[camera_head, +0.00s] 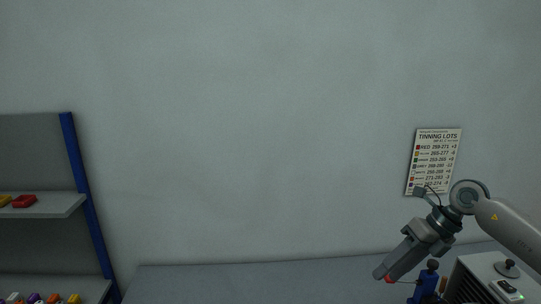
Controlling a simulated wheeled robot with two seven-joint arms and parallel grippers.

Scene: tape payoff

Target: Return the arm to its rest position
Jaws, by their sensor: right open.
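My right arm (508,227) comes in from the right edge. Its gripper (385,276) hangs low and points down and to the left, above the right part of the grey bench. The gripper is open. A small red thing shows right by the fingertips; I cannot tell whether it touches them. My left gripper is not in view.
A blue device (427,284) stands just right of the gripper, beside a pale box (480,272) with a black knob. The bench (250,280) is clear to the left. A blue-framed shelf (75,160) holds coloured items. A "TINNING LOTS" sign (435,155) hangs on the wall.

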